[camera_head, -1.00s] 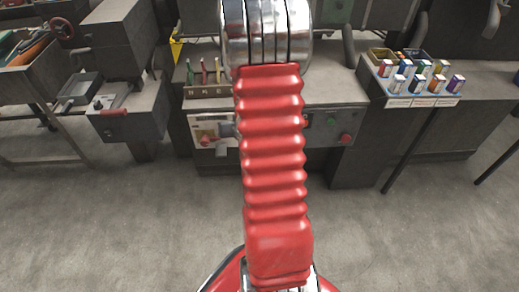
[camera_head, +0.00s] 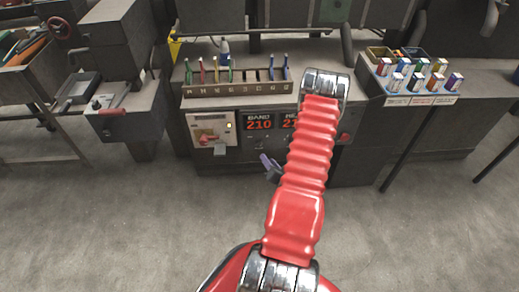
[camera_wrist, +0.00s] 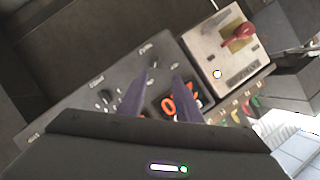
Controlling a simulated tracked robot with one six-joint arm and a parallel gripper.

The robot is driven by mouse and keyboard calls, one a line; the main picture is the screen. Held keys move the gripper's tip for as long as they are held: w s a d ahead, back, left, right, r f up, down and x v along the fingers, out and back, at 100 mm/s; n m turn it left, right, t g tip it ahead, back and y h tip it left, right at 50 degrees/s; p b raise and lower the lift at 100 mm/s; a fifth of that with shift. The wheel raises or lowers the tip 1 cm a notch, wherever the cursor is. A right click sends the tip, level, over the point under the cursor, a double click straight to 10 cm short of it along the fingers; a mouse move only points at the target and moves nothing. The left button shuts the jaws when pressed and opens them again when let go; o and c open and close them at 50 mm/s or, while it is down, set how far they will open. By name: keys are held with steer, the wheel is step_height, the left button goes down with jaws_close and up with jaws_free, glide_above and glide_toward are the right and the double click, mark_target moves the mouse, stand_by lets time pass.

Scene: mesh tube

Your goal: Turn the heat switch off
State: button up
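The control panel has a cream plate (camera_head: 222,121) with a red-handled switch (camera_head: 207,138) at its left. The plate's labels are too small to read, so I cannot tell whether this is the heat switch. The red handle (camera_wrist: 238,35) also shows in the wrist view, near a lit lamp (camera_wrist: 217,74). Dark knobs (camera_wrist: 105,98) sit on the panel's other end. My gripper (camera_head: 267,162) hangs in front of the panel, below the displays. In the wrist view its two purple fingers (camera_wrist: 160,80) are apart, with nothing seen between them.
An orange display (camera_head: 258,125) reads 210; my arm partly covers a second one. A rack (camera_head: 236,89) with several coloured tools stands above the panel. A red button (camera_head: 345,138) is to the right. A side bench (camera_head: 470,100) holds small boxes. The floor in front is clear.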

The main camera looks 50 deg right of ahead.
mark_target(259, 146)
steer(key=shift+s+a+f+m, duration=0.15)
steer(key=shift+s+f+m, duration=0.3)
steer(key=shift+s, duration=0.3)
steer(key=shift+w, duration=0.1)
steer(key=x, duration=1.3)
steer(key=shift+w+d+r, duration=0.1)
steer(key=shift+w+d, duration=0.15)
steer(key=shift+d, duration=0.15)
